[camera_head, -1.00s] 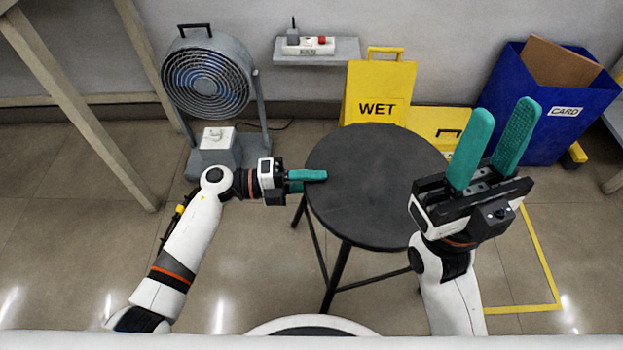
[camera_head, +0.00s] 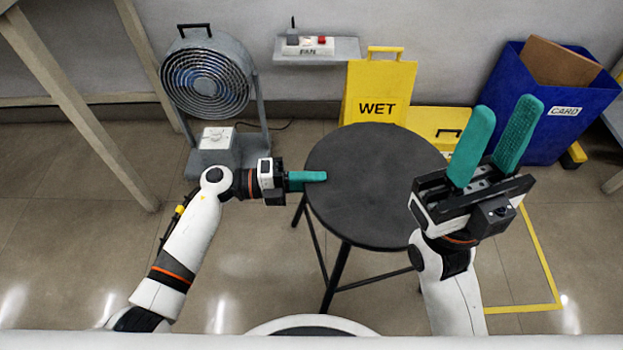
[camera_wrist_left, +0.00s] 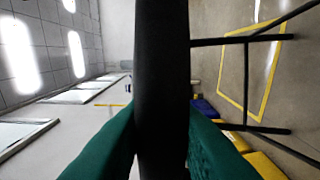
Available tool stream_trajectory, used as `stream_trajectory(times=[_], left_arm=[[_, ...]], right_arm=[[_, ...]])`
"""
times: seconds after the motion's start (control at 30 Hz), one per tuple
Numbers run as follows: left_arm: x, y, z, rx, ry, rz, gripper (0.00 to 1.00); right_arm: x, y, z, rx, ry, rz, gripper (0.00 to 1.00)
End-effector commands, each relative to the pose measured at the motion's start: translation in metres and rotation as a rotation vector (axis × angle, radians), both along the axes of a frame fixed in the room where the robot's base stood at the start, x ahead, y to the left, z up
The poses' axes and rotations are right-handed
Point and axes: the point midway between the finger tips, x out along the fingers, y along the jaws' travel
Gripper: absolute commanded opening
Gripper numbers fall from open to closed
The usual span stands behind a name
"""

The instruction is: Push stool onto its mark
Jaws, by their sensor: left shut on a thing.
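The stool (camera_head: 365,190) has a round black seat and black legs and stands upright in the middle of the head view. The yellow floor outline (camera_head: 541,255) lies to its right, partly hidden by my right arm. My left gripper (camera_head: 322,176) is at the seat's left edge, shut on the rim. In the left wrist view the seat's dark edge (camera_wrist_left: 161,80) runs between the green fingers, and the yellow outline (camera_wrist_left: 263,95) shows beyond the legs. My right gripper (camera_head: 502,145) is open and empty, fingers pointing up, over the right side of the seat in the picture.
A grey fan (camera_head: 206,85) stands at the left back. A yellow WET sign (camera_head: 377,92) and a yellow case (camera_head: 432,124) are behind the stool. A blue CARD bin (camera_head: 545,110) stands at the right back. A wall shelf (camera_head: 317,56) holds a power strip.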

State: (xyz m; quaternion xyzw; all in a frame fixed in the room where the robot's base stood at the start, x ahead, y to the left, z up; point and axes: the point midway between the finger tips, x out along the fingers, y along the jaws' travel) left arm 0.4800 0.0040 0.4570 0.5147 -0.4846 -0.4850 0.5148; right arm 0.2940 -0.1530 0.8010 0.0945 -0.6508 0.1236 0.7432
Motion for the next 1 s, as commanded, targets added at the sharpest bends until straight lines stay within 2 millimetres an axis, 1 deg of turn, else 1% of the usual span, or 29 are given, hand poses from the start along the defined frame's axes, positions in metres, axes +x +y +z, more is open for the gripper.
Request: stream_trajectory(times=[0.53, 1.0], left_arm=[[0.0, -0.001, 0.001, -0.001, 0.0, -0.001, 0.0], [0.001, -0.03, 0.001, -0.003, 0.0, -0.003, 0.0]], right_arm=[[0.0, 0.0, -0.002, 0.004, 0.013, 0.0, 0.36], [0.0, 0.0, -0.001, 0.006, 0.009, 0.0, 0.36]])
